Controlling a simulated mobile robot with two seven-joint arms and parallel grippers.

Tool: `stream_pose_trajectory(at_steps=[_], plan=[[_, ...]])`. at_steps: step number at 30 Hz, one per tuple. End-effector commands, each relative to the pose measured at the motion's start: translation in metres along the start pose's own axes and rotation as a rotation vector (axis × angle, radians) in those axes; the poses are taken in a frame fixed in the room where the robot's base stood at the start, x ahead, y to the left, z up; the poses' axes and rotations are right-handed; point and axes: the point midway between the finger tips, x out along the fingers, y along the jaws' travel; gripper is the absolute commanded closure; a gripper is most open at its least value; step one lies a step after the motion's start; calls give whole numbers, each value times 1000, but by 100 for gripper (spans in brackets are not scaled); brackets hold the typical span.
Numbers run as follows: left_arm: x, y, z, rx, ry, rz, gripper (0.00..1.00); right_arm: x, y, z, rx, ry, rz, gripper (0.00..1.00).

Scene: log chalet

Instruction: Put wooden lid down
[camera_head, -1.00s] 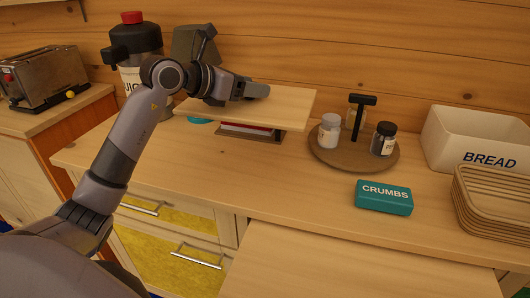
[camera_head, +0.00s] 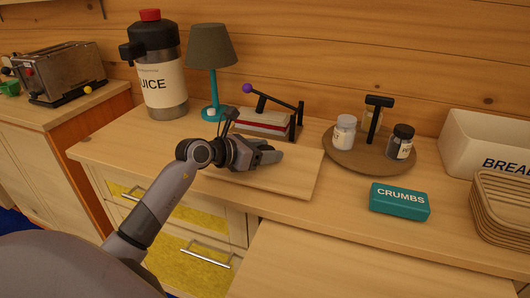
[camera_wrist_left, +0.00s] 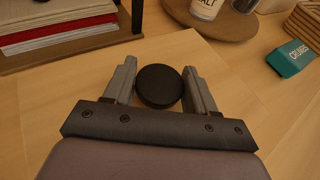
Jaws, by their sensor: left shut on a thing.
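The wooden lid (camera_head: 300,172) is a flat pale board with a round dark knob (camera_wrist_left: 159,86). My left gripper (camera_head: 268,156) is shut on the knob, with one finger on each side of it in the left wrist view (camera_wrist_left: 160,80). The lid lies level, low over the wooden counter (camera_head: 345,203), in front of the red-and-white stack. I cannot tell whether its underside touches the counter. The gripper and arm hide part of the lid. My right gripper is not in view.
Behind the lid stands a press-like stand (camera_head: 265,122) with a red and white stack. A round tray (camera_head: 345,160) with jars is to the right, near the teal CRUMBS box (camera_head: 400,201). A lamp (camera_head: 211,50) and JUICE dispenser (camera_head: 160,75) stand behind left.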

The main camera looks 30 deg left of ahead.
Motion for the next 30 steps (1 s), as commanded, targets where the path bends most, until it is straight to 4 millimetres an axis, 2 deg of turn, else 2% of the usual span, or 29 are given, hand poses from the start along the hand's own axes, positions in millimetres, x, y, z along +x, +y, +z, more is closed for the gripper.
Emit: stream_pose_trajectory(at_steps=[13, 14, 15, 16, 26, 30], plan=[[2, 0, -5, 1, -6, 1, 99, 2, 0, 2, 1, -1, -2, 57], [2, 0, -6, 0, 0, 0, 34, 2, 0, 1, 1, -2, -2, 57], [2, 0, -6, 0, 0, 0, 21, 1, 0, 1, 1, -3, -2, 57], [2, 0, -6, 0, 0, 0, 18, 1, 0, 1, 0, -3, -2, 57], [1, 0, -3, 0, -1, 0, 18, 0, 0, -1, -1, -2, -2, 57], [-10, 1, -4, 1, 0, 1, 18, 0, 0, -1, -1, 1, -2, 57]])
